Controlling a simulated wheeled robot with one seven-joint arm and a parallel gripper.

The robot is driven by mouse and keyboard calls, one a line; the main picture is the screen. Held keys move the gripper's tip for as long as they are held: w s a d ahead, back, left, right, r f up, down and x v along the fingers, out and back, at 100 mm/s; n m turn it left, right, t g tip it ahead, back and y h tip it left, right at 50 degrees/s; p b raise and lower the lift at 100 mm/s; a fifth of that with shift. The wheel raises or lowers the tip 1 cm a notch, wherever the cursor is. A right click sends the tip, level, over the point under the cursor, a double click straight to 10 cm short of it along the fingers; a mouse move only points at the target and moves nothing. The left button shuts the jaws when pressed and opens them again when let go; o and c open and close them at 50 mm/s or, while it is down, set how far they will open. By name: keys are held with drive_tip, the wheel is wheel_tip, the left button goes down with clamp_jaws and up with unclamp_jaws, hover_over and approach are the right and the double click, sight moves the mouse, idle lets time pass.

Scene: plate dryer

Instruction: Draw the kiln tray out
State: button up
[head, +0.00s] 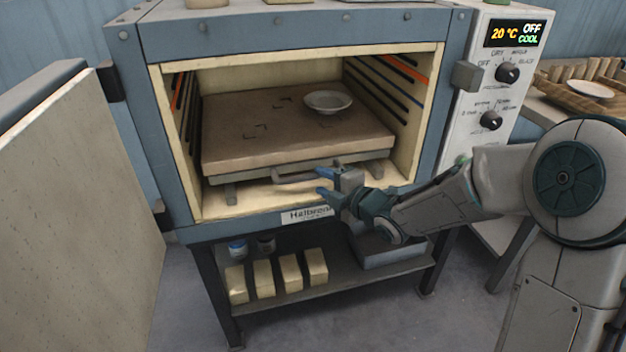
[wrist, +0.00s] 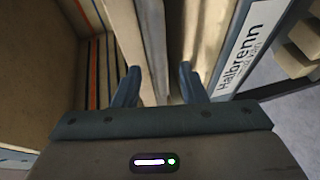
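The kiln tray (head: 240,146) is a brown slab on a grey frame inside the open kiln (head: 300,30). A shallow grey dish (head: 328,101) rests on it, right of centre. A grey bar handle (head: 292,178) juts from the tray's front edge. My gripper (head: 322,184) is at the kiln mouth, by the right part of this handle, its blue fingers apart. In the wrist view the gripper (wrist: 158,86) is also open, with a pale bar-like edge running between the fingers. I cannot tell whether either finger touches the handle.
The kiln door (head: 80,190) stands swung open at the left. A control panel (head: 505,80) reads 20 °C, OFF, COOL. A lower shelf (head: 340,285) holds several pale bricks and a grey bin. A side table (head: 560,105) with a rack stands right. The floor in front shows clear.

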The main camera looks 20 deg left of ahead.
sight(315, 177)
drive_tip(key=x, duration=0.5)
drive_tip(key=shift+s, duration=0.1)
drive_tip(key=shift+d, duration=0.1)
clamp_jaws()
